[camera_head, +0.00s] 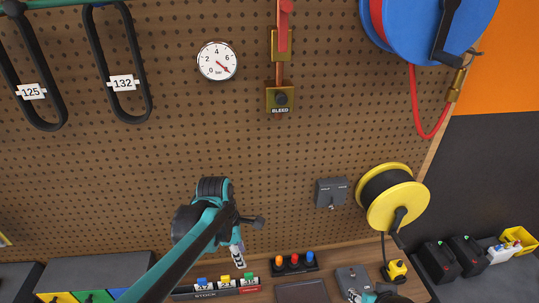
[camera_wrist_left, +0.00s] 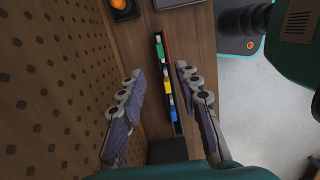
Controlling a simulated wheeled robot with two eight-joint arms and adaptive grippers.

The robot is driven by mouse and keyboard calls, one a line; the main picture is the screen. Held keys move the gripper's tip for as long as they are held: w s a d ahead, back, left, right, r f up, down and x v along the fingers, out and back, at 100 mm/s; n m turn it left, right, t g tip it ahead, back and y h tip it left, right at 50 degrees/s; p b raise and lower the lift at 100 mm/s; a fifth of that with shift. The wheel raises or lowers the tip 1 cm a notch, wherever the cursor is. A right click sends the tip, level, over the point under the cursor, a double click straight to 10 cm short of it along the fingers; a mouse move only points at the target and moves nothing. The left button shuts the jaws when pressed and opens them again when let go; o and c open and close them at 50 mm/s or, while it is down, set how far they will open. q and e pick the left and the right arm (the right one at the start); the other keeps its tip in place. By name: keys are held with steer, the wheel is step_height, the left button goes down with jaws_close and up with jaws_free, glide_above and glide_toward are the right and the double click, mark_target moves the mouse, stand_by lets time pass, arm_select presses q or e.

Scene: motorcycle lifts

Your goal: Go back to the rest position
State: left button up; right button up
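My left gripper (camera_head: 238,257) hangs over the wooden bench by the pegboard, above the stock rack (camera_head: 215,288). In the left wrist view its two fingers (camera_wrist_left: 158,85) are spread apart with nothing between them. The rack (camera_wrist_left: 176,128), with blue, yellow and green pieces, shows beyond the gap, apart from the fingers. A teal and grey part at the bottom edge of the head view looks like my right gripper (camera_head: 368,296). It is mostly cut off, and its fingers cannot be made out.
A pegboard (camera_head: 120,180) rises close behind the bench. It carries a gauge (camera_head: 217,61), a yellow reel (camera_head: 394,196) and a grey box (camera_head: 331,192). A holder with coloured knobs (camera_head: 294,264) and a dark tray (camera_head: 302,292) are right of my left gripper.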

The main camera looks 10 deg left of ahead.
arm_select(q)
steer(key=s+a+f+m+t+y+b, duration=0.1)
steer(key=s+f+m+t+b, duration=0.2)
steer(key=m, duration=0.7)
steer(key=s+a+f+m+t+b, duration=0.2)
steer(key=s+m+b, duration=0.4)
steer(key=m, duration=0.5)
steer(key=shift+s+f+t+y, duration=0.4)
steer(key=shift+f+t, duration=0.1)
steer(key=shift+t, duration=0.4)
